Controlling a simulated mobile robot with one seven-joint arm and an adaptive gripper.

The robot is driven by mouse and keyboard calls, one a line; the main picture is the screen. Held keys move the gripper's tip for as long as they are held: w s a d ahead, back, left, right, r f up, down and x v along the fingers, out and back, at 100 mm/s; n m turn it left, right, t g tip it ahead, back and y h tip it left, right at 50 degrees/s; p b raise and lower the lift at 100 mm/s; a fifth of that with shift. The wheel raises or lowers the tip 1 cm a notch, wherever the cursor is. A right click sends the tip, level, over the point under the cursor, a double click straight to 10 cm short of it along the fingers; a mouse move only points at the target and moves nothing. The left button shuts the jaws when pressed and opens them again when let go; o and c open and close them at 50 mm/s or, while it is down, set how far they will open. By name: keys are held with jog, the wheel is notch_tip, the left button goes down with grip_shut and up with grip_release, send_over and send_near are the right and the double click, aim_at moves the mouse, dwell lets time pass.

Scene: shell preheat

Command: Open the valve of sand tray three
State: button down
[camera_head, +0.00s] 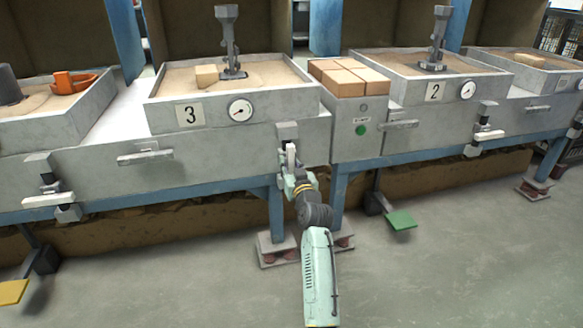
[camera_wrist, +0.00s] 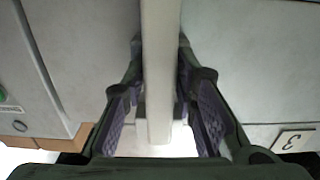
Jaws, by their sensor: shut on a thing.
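Sand tray three (camera_head: 215,123) stands in the middle of the head view, with a number 3 plate (camera_head: 189,114) on its front wall. Its valve (camera_head: 287,131) is a grey block at the right end of the tray's lower front. My gripper (camera_head: 289,158) is at this valve. In the wrist view my gripper (camera_wrist: 161,62) has its two fingers on either side of a pale bar, the valve handle (camera_wrist: 160,100), and is shut on it. The handle is mostly hidden by my gripper in the head view, so its angle there is hard to tell.
Tray two (camera_head: 405,92) stands to the right, with its valve's white lever (camera_head: 489,135) lying level. Another such lever (camera_head: 48,199) is at the left. A green-button cabinet (camera_head: 361,130) with bricks on top is right beside my gripper. Green (camera_head: 400,219) and yellow (camera_head: 12,292) pedals sit low.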

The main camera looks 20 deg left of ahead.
aim_at(290, 145)
jog(key=c, duration=1.4)
grip_release()
jog(key=shift+c, duration=0.2)
notch_tip(290, 145, up, 10)
